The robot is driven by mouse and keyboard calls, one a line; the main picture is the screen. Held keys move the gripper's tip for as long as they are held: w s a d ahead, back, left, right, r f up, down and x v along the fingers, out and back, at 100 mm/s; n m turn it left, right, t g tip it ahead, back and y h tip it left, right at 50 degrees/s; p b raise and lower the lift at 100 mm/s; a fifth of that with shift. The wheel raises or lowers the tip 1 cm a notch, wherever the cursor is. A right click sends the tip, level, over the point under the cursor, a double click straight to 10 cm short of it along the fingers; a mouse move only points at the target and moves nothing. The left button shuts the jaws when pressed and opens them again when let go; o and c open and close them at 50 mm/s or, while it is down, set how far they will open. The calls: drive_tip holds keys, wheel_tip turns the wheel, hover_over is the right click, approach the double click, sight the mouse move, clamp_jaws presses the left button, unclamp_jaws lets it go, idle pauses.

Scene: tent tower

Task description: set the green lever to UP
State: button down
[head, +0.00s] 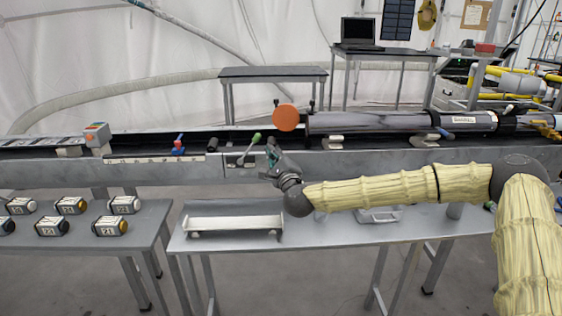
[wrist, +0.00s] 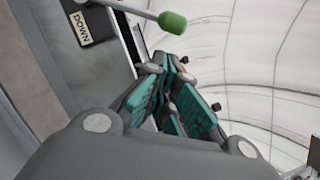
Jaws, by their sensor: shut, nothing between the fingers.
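The green lever (head: 256,138) stands on the grey rail's front panel in the head view, tilted up and to the right, with a green knob on a metal rod. In the wrist view its green knob (wrist: 172,22) shows at the top, with the rod running off to the upper left. My gripper (head: 272,150) is just right of the lever. In the wrist view my gripper (wrist: 178,75) is shut and empty, its teal-padded fingers close to the knob. Contact with the knob cannot be told.
The long rail carries an orange-capped cylinder (head: 400,122) to the right and a small blue and red valve (head: 179,145) to the left. A bench (head: 330,245) with a white tray (head: 235,224) stands below. Several numbered blocks lie on the left table (head: 90,238).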

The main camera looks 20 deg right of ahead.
drive_tip(key=shift+w+a+r, duration=0.6)
drive_tip(key=shift+w+a, duration=0.1)
drive_tip(key=shift+w, duration=0.05)
drive_tip(key=shift+a+r, duration=0.1)
drive_tip(key=shift+a+r+n+p, duration=0.15)
drive_tip(key=shift+r+n+p, duration=0.1)
drive_tip(key=shift+n+p, duration=0.15)
